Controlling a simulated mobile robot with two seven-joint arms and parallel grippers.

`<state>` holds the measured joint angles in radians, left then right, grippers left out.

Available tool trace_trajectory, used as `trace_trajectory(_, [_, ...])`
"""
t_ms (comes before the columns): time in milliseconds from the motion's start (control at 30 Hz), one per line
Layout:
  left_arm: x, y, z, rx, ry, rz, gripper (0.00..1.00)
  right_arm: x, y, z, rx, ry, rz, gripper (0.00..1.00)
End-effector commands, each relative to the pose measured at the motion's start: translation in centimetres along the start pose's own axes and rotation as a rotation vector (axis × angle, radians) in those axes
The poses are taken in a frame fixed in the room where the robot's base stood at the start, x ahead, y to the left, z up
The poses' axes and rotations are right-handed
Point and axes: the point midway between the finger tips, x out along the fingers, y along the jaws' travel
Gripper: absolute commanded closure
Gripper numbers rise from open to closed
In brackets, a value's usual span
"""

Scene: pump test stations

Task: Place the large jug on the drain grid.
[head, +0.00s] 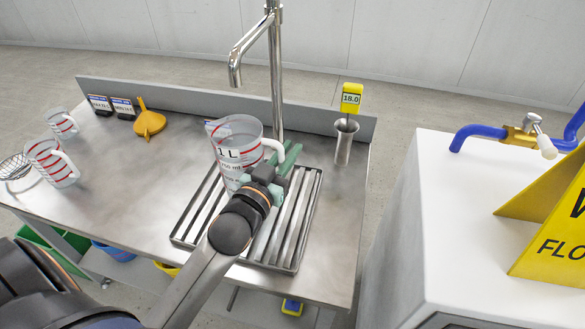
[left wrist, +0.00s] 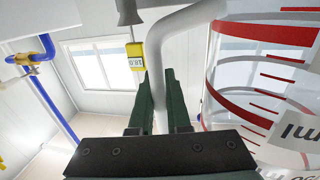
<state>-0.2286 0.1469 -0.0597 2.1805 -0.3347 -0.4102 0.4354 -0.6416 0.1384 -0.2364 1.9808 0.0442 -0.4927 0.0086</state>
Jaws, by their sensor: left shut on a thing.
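The large jug (head: 224,157), clear with red marks and "1 L" on it, is upright over the back left part of the drain grid (head: 296,228). My left gripper (head: 286,163) is shut on its white handle, which also shows between the fingers in the left wrist view (left wrist: 160,100). The jug's red-marked wall (left wrist: 262,75) fills the right of that view. The arm hides part of the jug's lower end, so I cannot tell whether its base touches the bars. My right gripper is not in view.
A tall tap (head: 275,70) rises behind the jug. A metal cup with a yellow 18.0 display (head: 351,97) stands to the right. Two smaller jugs (head: 50,160) and a yellow funnel (head: 149,122) are at the left. The grid's front and right parts are bare.

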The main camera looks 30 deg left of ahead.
Motion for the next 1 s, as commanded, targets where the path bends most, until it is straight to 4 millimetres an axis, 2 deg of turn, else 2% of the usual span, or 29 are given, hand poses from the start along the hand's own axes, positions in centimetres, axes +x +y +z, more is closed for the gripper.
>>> trace_trajectory(100, [1.1,0.0,1.3,-0.001,0.002,0.000,1.00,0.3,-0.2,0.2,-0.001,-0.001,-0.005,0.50])
trace_trajectory(300, [1.9,0.1,2.3,0.000,0.002,0.001,1.00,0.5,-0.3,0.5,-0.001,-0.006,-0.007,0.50])
trace_trajectory(500, [1.9,0.1,5.2,0.000,0.000,0.000,1.00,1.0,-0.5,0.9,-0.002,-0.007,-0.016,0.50])
trace_trajectory(700, [1.9,0.1,5.2,0.000,0.002,0.001,1.00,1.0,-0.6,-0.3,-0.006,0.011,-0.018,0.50])
trace_trajectory(900, [1.9,0.1,5.7,0.000,0.002,0.001,1.00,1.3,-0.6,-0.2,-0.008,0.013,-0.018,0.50])
trace_trajectory(933, [1.9,0.1,5.6,0.000,0.001,0.001,0.82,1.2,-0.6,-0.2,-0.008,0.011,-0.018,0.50])
trace_trajectory(1000, [1.9,0.1,5.6,0.000,0.001,0.001,0.74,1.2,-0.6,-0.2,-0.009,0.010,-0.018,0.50])
